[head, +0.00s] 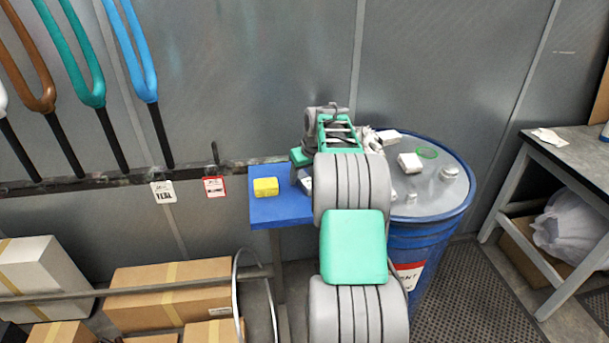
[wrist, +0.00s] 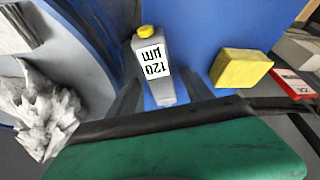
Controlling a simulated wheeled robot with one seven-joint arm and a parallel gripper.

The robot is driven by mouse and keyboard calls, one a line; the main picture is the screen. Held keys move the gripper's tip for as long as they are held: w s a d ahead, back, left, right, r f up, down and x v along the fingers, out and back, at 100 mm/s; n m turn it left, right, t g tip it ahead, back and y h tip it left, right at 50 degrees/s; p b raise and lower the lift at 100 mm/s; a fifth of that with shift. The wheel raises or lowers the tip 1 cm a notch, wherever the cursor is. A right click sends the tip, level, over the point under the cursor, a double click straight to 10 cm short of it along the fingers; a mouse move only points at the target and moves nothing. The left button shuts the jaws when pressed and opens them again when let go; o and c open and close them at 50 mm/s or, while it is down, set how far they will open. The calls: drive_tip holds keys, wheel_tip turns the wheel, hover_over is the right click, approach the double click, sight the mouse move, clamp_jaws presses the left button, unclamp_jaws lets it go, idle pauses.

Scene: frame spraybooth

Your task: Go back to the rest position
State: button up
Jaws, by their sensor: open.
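My gripper (wrist: 158,88) is open, with its dark fingers apart on either side of a grey bottle in the wrist view. The bottle (wrist: 157,88) has a yellow cap and a white label reading 120 µm. It is over the blue shelf (wrist: 195,28); I cannot tell whether the fingers touch it. In the head view my arm reaches forward to the blue shelf (head: 276,212) beside the drum, and the gripper's fingers are hidden behind the arm.
A yellow block (head: 265,187) lies on the shelf. Cartons (head: 170,290) lie at lower left, and a grey table (head: 575,150) stands at right.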

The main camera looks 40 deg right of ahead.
drive_tip(key=b+v, duration=0.1)
drive_tip(key=v, duration=0.6)
drive_tip(key=shift+s+r+b, duration=0.15)
drive_tip(key=shift+r+b, duration=0.15)
drive_tip(key=shift+r, duration=0.05)
drive_tip(key=s+a+r+n, duration=0.15)
drive_tip(key=s+a, duration=0.25)
drive_tip(key=a, duration=0.7)
drive_tip(key=s+a+r+m, duration=0.15)
drive_tip(key=s+a, duration=0.25)
drive_tip(key=a, duration=0.7)
drive_tip(key=s+a+f+n, duration=0.1)
drive_tip(key=s+a+f, duration=0.2)
drive_tip(key=s+a, duration=0.2)
drive_tip(key=s+a+f+n, duration=0.1)
drive_tip(key=s+a+f, duration=0.2)
drive_tip(key=s, duration=0.7)
drive_tip(key=a, duration=0.2)
drive_tip(key=shift+s+a+y, duration=0.25)
drive_tip(key=shift+s+y, duration=0.05)
drive_tip(key=shift+s, duration=0.05)
